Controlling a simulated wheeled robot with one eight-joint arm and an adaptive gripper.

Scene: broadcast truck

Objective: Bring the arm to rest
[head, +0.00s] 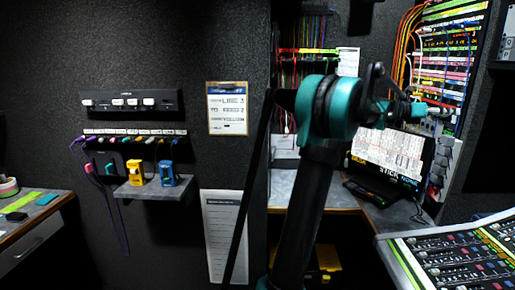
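My arm (310,190) rises from the bottom centre of the head view, dark with a large teal joint (328,106) at its top. Beyond that joint, smaller dark and teal parts reach right, in front of the patch panel. What looks like my gripper (400,106) is at that end. Its fingers are too small and overlapped to make out, so I cannot tell whether it is open or shut. I see no object clearly held in it.
A small wall shelf (155,188) holds a yellow device (136,173) and a blue device (168,173). A mixing console (460,258) is at lower right. A desk (338,190) with a monitor (386,156) is behind my arm. Another counter (36,212) is at left.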

